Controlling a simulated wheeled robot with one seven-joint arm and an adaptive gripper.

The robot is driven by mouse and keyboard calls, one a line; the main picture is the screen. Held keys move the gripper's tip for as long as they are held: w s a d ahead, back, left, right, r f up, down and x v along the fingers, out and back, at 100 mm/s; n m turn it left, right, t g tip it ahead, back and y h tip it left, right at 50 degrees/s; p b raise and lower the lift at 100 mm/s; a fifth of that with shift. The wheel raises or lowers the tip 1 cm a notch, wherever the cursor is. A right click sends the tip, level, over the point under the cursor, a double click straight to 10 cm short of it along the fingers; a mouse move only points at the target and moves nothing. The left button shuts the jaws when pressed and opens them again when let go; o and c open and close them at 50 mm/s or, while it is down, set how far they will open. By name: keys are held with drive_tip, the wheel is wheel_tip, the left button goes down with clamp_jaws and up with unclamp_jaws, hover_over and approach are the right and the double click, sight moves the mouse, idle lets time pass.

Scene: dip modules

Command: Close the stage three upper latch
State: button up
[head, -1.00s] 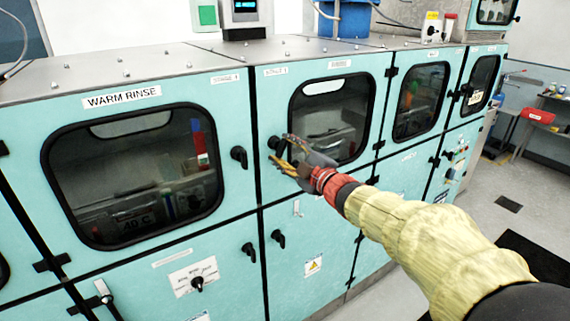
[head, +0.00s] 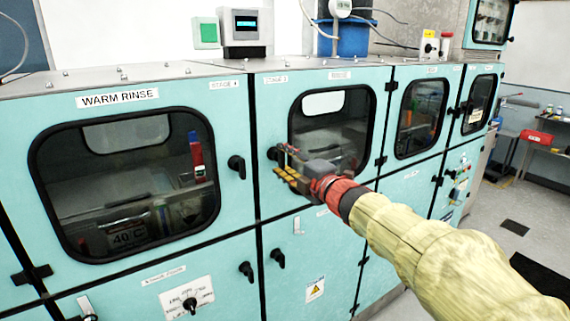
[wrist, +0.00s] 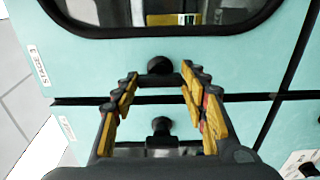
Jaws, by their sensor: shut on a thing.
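The stage three upper latch (head: 272,153) is a small black knob at the left edge of the stage three upper door (head: 345,172). My gripper (head: 281,162) is in front of it, reaching in from the right. In the wrist view the latch (wrist: 160,65) is between the two yellow-padded fingertips (wrist: 160,76), and my gripper is shut on it. The fingers hide part of the latch in the head view, and I cannot tell how its handle is turned. The upper door looks flush with the cabinet.
The stage four latch (head: 237,166) is close by on the left, across the door seam; it also shows in the wrist view (wrist: 160,130). Lower latches (head: 278,257) (head: 247,271) stick out below. Free floor (head: 490,205) lies at the right.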

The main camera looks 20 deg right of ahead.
drive_tip(key=shift+f, duration=0.1)
drive_tip(key=o, duration=1.2)
drive_tip(key=shift+c, duration=0.2)
drive_tip(key=v, duration=1.2)
